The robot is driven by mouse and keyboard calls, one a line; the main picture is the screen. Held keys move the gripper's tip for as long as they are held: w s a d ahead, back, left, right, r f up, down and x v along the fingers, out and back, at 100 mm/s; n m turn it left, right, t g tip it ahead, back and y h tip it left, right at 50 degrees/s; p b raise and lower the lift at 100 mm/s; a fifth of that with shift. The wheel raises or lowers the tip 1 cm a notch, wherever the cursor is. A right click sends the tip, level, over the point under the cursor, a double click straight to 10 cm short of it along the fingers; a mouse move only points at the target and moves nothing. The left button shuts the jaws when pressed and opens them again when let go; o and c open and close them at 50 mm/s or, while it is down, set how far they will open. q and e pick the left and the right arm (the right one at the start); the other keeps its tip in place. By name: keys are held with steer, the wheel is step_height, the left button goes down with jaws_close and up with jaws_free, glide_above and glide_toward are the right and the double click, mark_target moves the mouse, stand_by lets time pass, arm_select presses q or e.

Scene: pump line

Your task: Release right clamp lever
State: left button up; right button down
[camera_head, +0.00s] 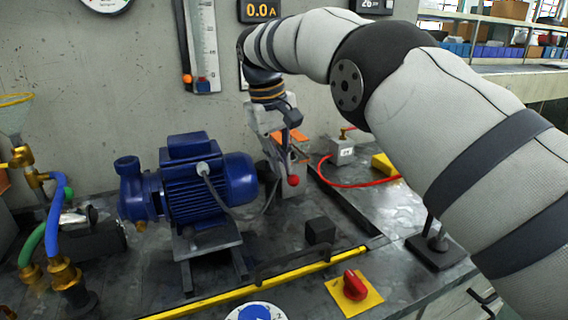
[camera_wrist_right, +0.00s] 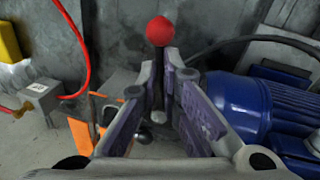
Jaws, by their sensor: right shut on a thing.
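The right clamp lever has a red ball knob (camera_head: 293,181) at its end, beside the blue pump motor. In the right wrist view, the red ball (camera_wrist_right: 160,30) stands beyond the fingertips and the dark lever shaft runs back between the fingers. The lever's base is largely hidden by the gripper. My left gripper is not in view.
The blue pump (camera_head: 205,183) stands left of the gripper. A grey block (camera_head: 342,152) with a red hose (camera_head: 360,184) is to the right. A black cube (camera_head: 320,230), yellow rail (camera_head: 270,279) and red knob (camera_head: 355,285) lie in front. The wall is close behind.

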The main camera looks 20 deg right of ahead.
steer(key=shift+a+f+m+g+b, duration=0.15)
steer(key=shift+a+m+g+b, duration=0.25)
steer(key=shift+m, duration=0.5)
steer(key=shift+a, duration=0.15)
steer(key=c, duration=2)
jaws_free()
